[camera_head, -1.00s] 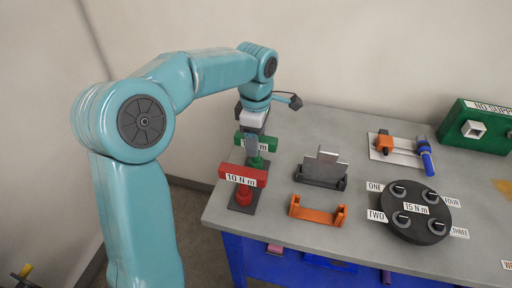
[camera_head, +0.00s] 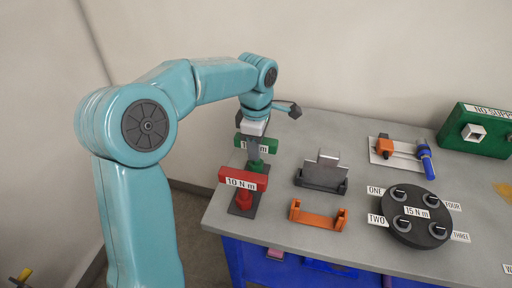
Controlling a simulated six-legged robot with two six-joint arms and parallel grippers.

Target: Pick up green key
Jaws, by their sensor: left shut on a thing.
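The green key (camera_head: 271,146) is a T-shaped piece with a white label, standing behind the red key on the left end of the workbench. My left gripper (camera_head: 252,150) comes down over it from above and is shut on it. The fingers hide part of the key and its label. The green key looks upright, with its lower part just behind the red key. I cannot tell whether it is clear of its base. My right gripper is not in view.
The red key (camera_head: 243,180), labelled 10 N m, stands close in front of the gripper. A grey bracket (camera_head: 321,172), an orange cradle (camera_head: 317,219) and a black disc (camera_head: 417,232) with numbered sockets lie to the right. A green box (camera_head: 478,130) stands at the far right.

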